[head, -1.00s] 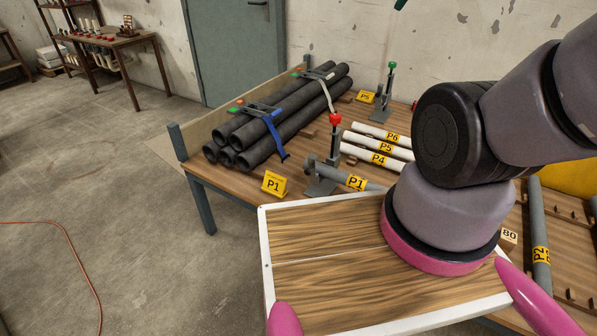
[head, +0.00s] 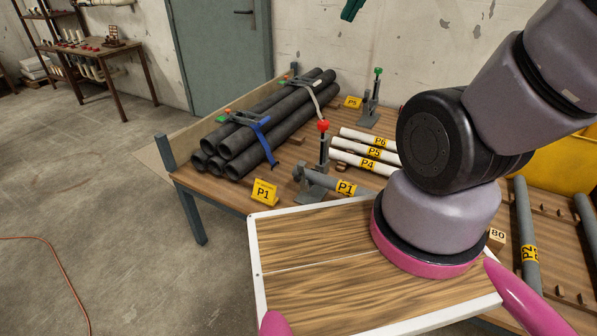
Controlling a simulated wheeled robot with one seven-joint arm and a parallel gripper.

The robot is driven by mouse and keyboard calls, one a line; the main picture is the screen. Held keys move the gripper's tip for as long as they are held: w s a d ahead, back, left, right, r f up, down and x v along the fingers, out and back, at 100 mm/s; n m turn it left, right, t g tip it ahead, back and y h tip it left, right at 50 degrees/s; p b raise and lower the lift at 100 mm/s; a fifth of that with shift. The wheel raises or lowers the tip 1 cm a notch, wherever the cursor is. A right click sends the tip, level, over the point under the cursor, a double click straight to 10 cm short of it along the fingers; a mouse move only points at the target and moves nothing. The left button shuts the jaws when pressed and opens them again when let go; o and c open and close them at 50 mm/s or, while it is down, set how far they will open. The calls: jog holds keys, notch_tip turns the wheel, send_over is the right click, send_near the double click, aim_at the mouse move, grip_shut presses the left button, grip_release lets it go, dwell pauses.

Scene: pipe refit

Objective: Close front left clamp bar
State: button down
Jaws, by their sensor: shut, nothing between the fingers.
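The front left clamp (head: 316,180) stands on the workbench near the P1 sign. Its lever stands upright with a red knob (head: 323,126) on top. A similar clamp with a green knob (head: 371,105) stands farther back. A dark teal piece, apparently the tip of my gripper (head: 352,10), shows at the top edge, apart from the clamps. Its fingers look together and hold nothing visible. The rest of the gripper is out of frame.
Dark pipes (head: 265,125) lie strapped in a stack on the bench's left. A grey P2 pipe (head: 524,215) lies at right. A yellow P1 sign (head: 263,193) stands at the front edge.

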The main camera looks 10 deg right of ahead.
jog(key=w+a+f+n+g, duration=0.1)
jog(key=w+a+f, duration=0.1)
jog(key=w+f, duration=0.3)
jog(key=w+a+f+n+g+h, duration=0.1)
jog(key=w+a+f+n, duration=0.15)
jog(key=f, duration=0.45)
jog(key=w+a+f+n+g, duration=0.1)
jog(key=w+a+f, duration=0.25)
jog(key=f, duration=0.25)
jog(key=n+h, duration=0.5)
jog(key=n, duration=0.3)
send_near(301, 174)
jog(key=s+a+r, duration=0.3)
jog(key=s+a, duration=0.1)
jog(key=s, duration=0.1)
jog(key=shift+t, duration=0.3)
jog(key=x, duration=0.3)
jog(key=w+d+x, duration=0.1)
jog(key=x, duration=0.3)
jog(key=r+x, duration=0.1)
jog(key=x, duration=0.2)
jog(key=shift+w+d+f, duration=0.25)
jog(key=shift+w, duration=0.05)
jog(key=shift+w+d+r, duration=0.15)
jog(key=shift+w+d, duration=0.35)
jog(key=shift+w, duration=0.1)
jog(key=shift+w+d+r, duration=0.1)
jog(key=shift+w, duration=0.05)
